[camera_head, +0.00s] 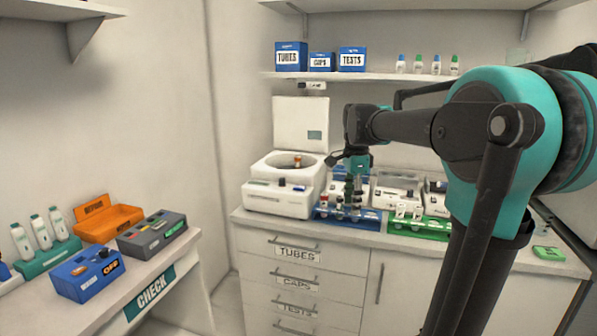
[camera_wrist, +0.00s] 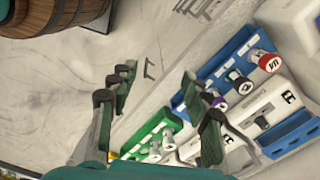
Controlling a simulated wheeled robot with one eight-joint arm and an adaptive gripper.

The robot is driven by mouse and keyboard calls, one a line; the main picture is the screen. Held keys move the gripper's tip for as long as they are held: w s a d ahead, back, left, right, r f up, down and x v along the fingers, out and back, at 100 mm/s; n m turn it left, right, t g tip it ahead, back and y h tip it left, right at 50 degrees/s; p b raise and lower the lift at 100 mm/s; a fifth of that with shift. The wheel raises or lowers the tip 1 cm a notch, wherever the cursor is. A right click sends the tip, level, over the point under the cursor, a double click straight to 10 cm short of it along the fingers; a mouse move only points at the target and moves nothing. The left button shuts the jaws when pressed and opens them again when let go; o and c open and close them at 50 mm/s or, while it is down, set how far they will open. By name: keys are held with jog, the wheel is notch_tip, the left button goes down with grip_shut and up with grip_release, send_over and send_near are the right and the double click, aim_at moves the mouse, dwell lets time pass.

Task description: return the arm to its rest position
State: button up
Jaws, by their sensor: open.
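My gripper (camera_head: 348,192) is at the end of my arm, which reaches over the counter from the right. In the head view its fingers point down and overlap the blue tube rack (camera_head: 322,213); I cannot tell whether they touch it. In the wrist view my gripper (camera_wrist: 158,98) has its two fingers spread apart with nothing between them.
An open centrifuge (camera_head: 280,200) stands left of my gripper. White devices (camera_head: 397,187) stand behind the green rack (camera_head: 420,228). A shelf (camera_head: 370,77) with blue boxes and small bottles hangs above. The check table (camera_head: 150,262) at left holds several items.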

jog(key=s+d+f+n+t, duration=0.1)
jog(key=s+f+n, duration=0.7)
jog(key=s+f, duration=0.2)
jog(key=s+d+f+n+t, duration=0.2)
jog(key=s+f+n, duration=0.6)
jog(key=f, duration=0.6)
jog(key=shift+s+d+t, duration=0.2)
jog(key=shift+s+t, duration=0.1)
jog(key=shift+s, duration=0.85)
